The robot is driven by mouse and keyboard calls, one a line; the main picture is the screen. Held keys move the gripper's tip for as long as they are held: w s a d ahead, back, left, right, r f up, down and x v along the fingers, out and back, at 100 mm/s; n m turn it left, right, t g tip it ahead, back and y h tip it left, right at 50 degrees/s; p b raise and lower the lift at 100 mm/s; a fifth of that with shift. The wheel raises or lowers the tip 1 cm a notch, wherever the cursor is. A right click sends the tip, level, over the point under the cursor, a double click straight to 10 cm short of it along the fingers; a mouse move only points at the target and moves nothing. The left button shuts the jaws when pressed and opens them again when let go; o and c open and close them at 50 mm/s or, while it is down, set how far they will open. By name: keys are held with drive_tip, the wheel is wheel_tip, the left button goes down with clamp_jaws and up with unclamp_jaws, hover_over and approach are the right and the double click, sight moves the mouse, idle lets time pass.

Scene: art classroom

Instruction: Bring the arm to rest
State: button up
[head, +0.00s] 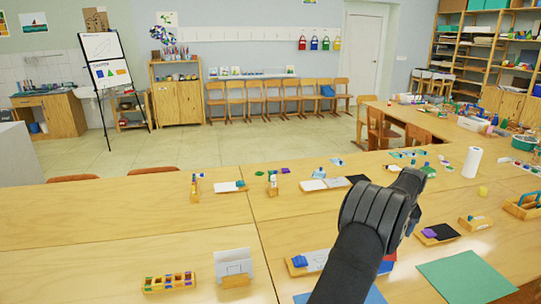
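My black arm (366,240) reaches up from the bottom edge, right of the middle, over the wooden table (130,225). Its far end, with my gripper (412,184), is above the right part of the table. The wrist covers most of the gripper. The fingers cannot be made out, so I cannot see whether they are open or hold anything.
A green sheet (466,277) lies at the front right. A paper roll (471,162) stands behind it. A purple-and-black tray (436,234) and a blue-handled caddy (523,207) are right of the arm. A card holder (234,268) stands left. The table's left part is mostly bare.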

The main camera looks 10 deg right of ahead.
drive_tip(key=f, duration=0.3)
drive_tip(key=w+f, duration=0.1)
drive_tip(key=f, duration=0.5)
drive_tip(key=shift+w+d, duration=0.2)
drive_tip(key=shift+d, duration=0.1)
drive_tip(key=shift+r, duration=1.75)
drive_tip(key=shift+f, duration=0.1)
